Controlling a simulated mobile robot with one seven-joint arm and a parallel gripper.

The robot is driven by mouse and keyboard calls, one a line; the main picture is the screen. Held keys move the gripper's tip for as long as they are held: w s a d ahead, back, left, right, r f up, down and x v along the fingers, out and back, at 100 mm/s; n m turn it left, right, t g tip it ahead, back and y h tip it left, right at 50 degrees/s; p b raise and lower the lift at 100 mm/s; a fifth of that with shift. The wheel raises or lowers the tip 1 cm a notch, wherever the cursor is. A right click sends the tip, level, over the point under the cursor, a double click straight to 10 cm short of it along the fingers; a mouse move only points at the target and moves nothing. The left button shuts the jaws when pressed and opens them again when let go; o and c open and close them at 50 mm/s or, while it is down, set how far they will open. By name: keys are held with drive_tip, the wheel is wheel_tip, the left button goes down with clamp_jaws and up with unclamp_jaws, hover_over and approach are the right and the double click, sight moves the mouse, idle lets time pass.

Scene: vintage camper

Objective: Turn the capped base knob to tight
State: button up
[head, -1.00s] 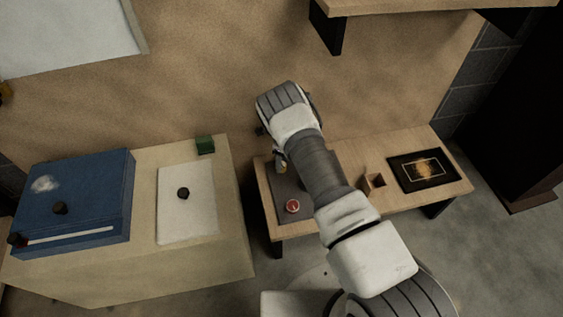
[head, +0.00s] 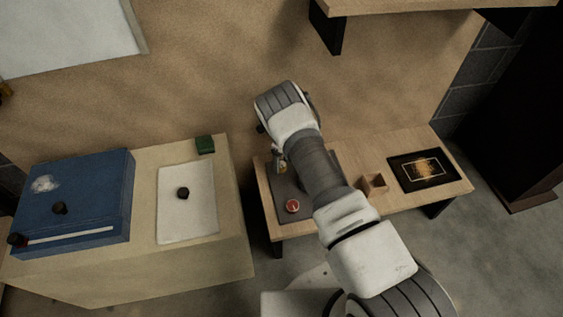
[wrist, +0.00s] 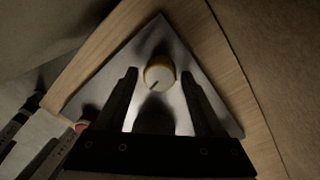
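A round knob (wrist: 158,72) with a pale top, a brass-coloured rim and a dark pointer mark sits on a grey metal plate (wrist: 160,35) in the wrist view. The pointer is toward the lower left of the picture. My gripper (wrist: 159,76) is open, its two dark fingers apart, with the knob showing between and just beyond the tips. I cannot tell whether a finger touches it. In the head view the grey plate (head: 287,186) lies on a low wooden table, and my arm hides much of it and most of the gripper.
A red round button (head: 292,206) sits on the plate's near end. A small wooden box (head: 374,184) and a dark framed panel (head: 422,170) are on the table's right.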

drive_tip(key=shift+o, duration=0.4)
wheel_tip(320, 180, up, 17)
drive_tip(key=p, duration=0.5)
drive_tip(key=shift+w+d+r+p, duration=0.2)
drive_tip(key=shift+w+d+p, duration=0.05)
drive_tip(key=shift+w+p, duration=0.15)
drive_tip(key=shift+s, duration=0.1)
